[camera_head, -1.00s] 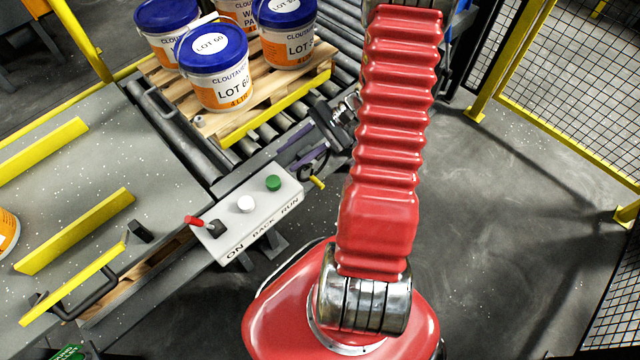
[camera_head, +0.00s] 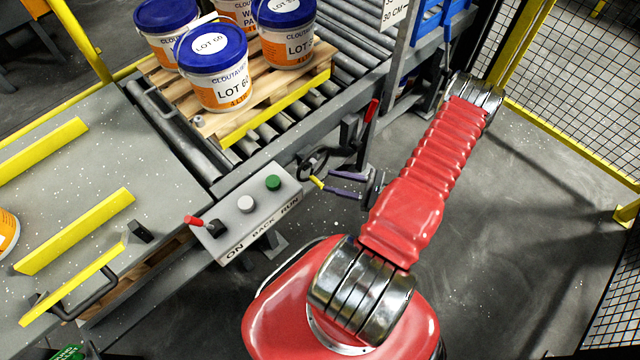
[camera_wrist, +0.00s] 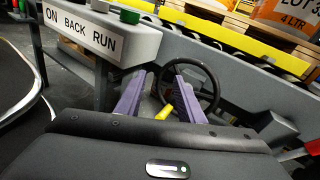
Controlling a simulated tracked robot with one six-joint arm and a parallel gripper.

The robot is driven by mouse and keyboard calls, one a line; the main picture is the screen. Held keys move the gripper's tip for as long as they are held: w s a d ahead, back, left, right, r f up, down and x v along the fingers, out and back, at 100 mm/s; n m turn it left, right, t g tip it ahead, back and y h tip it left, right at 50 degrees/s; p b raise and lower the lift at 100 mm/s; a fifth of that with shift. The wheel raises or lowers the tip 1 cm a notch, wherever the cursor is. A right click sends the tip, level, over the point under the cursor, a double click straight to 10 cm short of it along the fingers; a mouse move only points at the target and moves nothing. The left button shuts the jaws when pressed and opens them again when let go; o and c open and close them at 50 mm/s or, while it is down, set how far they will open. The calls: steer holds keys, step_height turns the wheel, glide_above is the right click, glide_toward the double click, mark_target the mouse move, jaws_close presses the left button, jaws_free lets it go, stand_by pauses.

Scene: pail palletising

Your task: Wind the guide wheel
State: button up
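The guide wheel (camera_head: 312,163) is a dark ring on the side of the roller conveyor, with a yellow handle (camera_head: 317,183) sticking out from it. My gripper (camera_head: 328,181) is at the wheel's lower right, its two purple fingers pointing at it. The fingers are spread open and hold nothing visible. In the wrist view the wheel (camera_wrist: 214,92) lies just beyond my fingers (camera_wrist: 160,80), partly hidden by the right one. The yellow handle (camera_wrist: 163,108) shows between the fingers and appears clear of both; its exact depth is hard to tell.
A control box (camera_head: 246,212) with a red lever and buttons stands left of the wheel. A red-handled lever (camera_head: 371,111) rises to its right. Pails (camera_head: 217,72) stand on a wooden pallet (camera_head: 241,117) on the rollers.

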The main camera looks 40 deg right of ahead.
mark_target(319, 185)
steer(key=s+f+m+t+h, duration=0.3)
steer(key=s+f+m+h, duration=0.3)
steer(key=f, duration=0.5)
steer(key=shift+d+f+m+h, duration=0.15)
steer(key=shift+d+m+h, duration=0.1)
steer(key=shift+m+h, duration=0.7)
steer(key=shift+w, duration=0.15)
steer(key=shift+w+a, duration=0.2)
steer(key=shift+w, duration=6.5)
steer(key=shift+c, duration=0.7)
jaws_close()
